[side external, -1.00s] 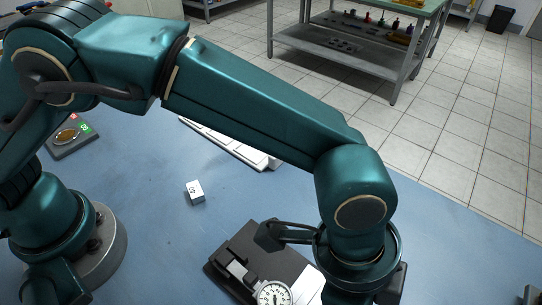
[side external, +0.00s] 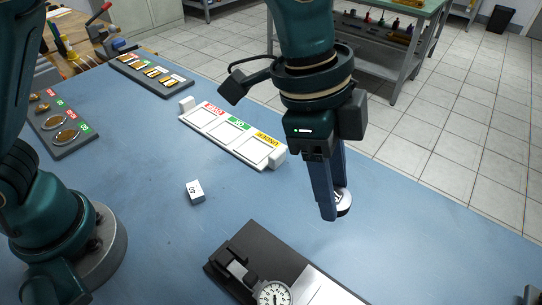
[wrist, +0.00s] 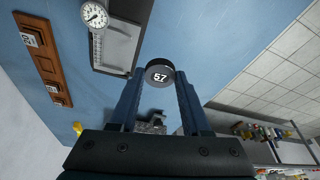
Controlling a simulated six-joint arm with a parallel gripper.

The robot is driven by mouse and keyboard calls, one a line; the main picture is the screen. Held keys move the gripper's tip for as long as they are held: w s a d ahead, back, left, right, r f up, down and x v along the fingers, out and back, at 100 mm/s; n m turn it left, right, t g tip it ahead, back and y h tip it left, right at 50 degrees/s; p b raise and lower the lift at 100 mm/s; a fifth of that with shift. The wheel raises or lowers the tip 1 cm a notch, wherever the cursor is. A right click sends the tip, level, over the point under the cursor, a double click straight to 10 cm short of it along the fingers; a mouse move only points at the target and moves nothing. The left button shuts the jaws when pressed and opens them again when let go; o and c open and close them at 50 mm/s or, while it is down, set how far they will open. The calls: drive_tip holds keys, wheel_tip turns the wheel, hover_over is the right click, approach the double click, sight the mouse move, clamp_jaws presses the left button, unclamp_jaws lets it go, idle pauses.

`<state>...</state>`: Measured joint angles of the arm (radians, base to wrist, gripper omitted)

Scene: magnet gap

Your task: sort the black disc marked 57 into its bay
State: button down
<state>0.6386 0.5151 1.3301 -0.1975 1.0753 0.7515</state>
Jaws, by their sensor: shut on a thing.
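The black disc marked 57 (wrist: 159,73) is between the fingertips of my gripper (wrist: 160,80), its white number facing the wrist camera. In the side view my gripper (side external: 335,208) points down, shut on the disc (side external: 344,203), whose pale edge shows behind the fingers. It is held above the blue table, right of the gauge. A white tray (side external: 213,139) with three bays stands at the back, left of my gripper. Its labels are red, green and yellow; the green reads OK and the yellow UNDER. I see no disc in its bays.
A dial gauge (side external: 273,293) on a dark base (side external: 252,242) stands at the front. Two dark boards (side external: 64,137) (side external: 150,73) lie at left. The table between gauge and tray is mostly clear.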

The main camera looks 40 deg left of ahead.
drive_tip(key=w+a+f+n+t, duration=0.1)
drive_tip(key=w+a+f+n, duration=0.1)
drive_tip(key=w+a+n, duration=0.45)
drive_tip(key=n+t+y, duration=0.1)
drive_tip(key=n+y, duration=0.3)
drive_tip(key=n, duration=0.6)
hover_over(202, 117)
drive_tip(key=f, duration=0.2)
drive_tip(key=s+f, duration=0.1)
drive_tip(key=f, duration=0.1)
drive_tip(key=shift+f, duration=2.8)
drive_tip(key=shift+f, duration=0.2)
drive_tip(key=c, duration=0.8)
unclamp_jaws()
